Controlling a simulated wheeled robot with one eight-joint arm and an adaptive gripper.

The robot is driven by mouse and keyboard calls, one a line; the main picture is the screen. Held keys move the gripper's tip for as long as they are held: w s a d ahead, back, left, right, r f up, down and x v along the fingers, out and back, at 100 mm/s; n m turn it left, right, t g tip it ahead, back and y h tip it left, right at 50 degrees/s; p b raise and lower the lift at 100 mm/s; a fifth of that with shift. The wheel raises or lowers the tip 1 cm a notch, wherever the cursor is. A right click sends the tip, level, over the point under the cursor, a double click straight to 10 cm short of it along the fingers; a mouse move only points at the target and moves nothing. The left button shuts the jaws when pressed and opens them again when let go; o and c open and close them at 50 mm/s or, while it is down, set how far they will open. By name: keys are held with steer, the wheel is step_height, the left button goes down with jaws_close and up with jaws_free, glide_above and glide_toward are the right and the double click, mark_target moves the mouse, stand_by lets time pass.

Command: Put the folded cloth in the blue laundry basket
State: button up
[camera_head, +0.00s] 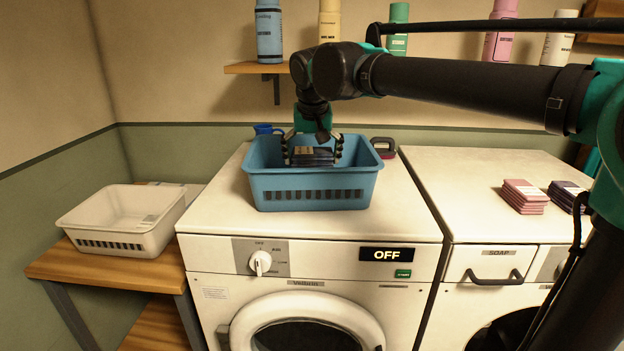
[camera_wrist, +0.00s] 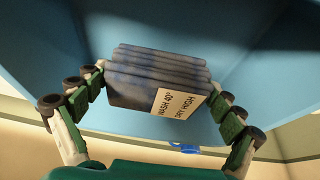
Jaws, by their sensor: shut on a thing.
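A dark blue folded cloth (camera_head: 312,157) is held between the two fingers of my gripper (camera_head: 312,148). In the wrist view the cloth (camera_wrist: 158,82) shows several layers and a pale label reading "WASH 40" and "DRY HIGH". A finger presses on each side of it. The blue laundry basket (camera_head: 313,187) stands on the left washing machine. My gripper and the cloth are inside the basket's opening, near rim height. The front wall hides part of the basket's inside, so I cannot tell whether the cloth touches the floor.
A white basket (camera_head: 120,218) sits on a wooden table at the left. Pink (camera_head: 525,196) and dark (camera_head: 567,194) folded stacks lie on the right machine. Bottles stand on shelves above.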

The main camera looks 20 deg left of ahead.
steer(key=shift+f, duration=2.9)
steer(key=shift+f, duration=0.15)
steer(key=o, duration=0.8)
steer(key=shift+o, duration=0.2)
steer(key=v, duration=1.2)
steer(key=shift+d, duration=0.1)
